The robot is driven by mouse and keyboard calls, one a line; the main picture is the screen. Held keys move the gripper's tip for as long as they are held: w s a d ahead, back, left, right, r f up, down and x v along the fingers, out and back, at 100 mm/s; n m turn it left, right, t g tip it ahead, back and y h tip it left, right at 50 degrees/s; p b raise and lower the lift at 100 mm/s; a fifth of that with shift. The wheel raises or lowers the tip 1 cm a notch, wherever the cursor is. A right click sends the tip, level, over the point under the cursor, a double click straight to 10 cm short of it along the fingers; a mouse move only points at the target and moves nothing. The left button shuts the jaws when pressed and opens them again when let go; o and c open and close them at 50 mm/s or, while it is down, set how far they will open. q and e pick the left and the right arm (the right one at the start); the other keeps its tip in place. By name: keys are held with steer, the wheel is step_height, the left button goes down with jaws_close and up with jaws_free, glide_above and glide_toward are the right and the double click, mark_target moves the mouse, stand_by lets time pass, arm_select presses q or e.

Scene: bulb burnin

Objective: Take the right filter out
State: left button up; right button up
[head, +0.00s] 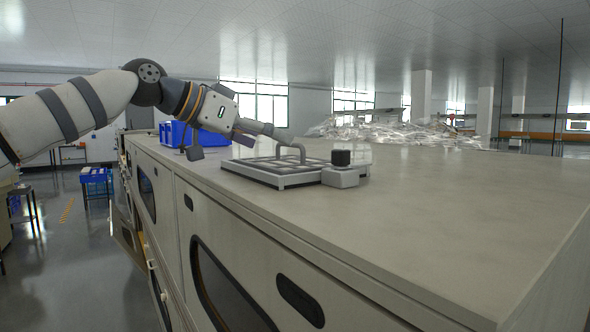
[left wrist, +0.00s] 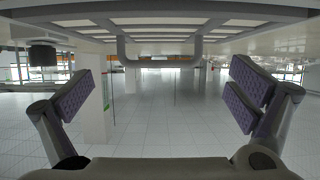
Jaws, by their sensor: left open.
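A flat grey framed grid panel with a raised bar handle (head: 290,150), seemingly a filter (head: 262,178), lies on the cabinet top in the head view. I cannot tell whether it is the right filter; no second one shows. In the left wrist view the filter's grid (left wrist: 100,36) is at the top, upside down, with its U-shaped handle (left wrist: 160,63) between the finger lines. My left gripper (head: 243,146) is open and empty at the filter's far left side. Its purple pads (left wrist: 160,92) stand wide apart, and I see no contact with the handle. My right gripper is out of view.
A grey block with a black knob (head: 341,168) stands at the filter's near right corner. Blue bins (head: 188,134) sit behind my left gripper. The cabinet top (head: 450,205) is clear to the right. Wrapped clear material (head: 390,130) is heaped beyond it.

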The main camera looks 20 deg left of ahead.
arm_select(q)
steer(key=x, duration=0.5)
steer(key=shift+w+b, duration=0.2)
steer(key=shift+b, duration=0.15)
steer(key=shift+d+r, duration=0.1)
steer(key=shift+s+r, duration=0.1)
steer(key=shift+c, duration=1.1)
steer(key=c, duration=1)
